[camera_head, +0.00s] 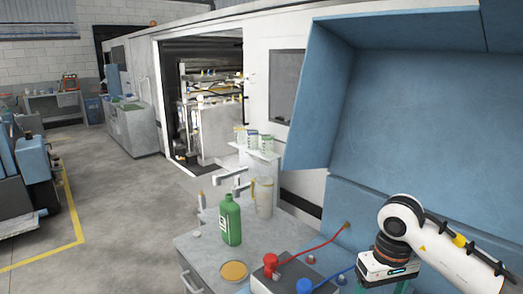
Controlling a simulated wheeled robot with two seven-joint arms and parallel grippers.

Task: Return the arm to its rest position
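My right arm (450,245) comes in from the lower right, white with a dark wrist joint. My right gripper (388,268) points down at the bottom edge, in front of the blue panel. Its fingertips are cut off by the frame, so I cannot tell whether it is open or shut, or whether it holds anything. My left arm and gripper are not in view.
A grey bench holds a green bottle (230,220), a clear jug (264,197), an amber dish (233,271), and red (271,262) and blue (304,285) hose fittings. A blue hood (420,120) rises at the right. Open floor (120,210) lies left.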

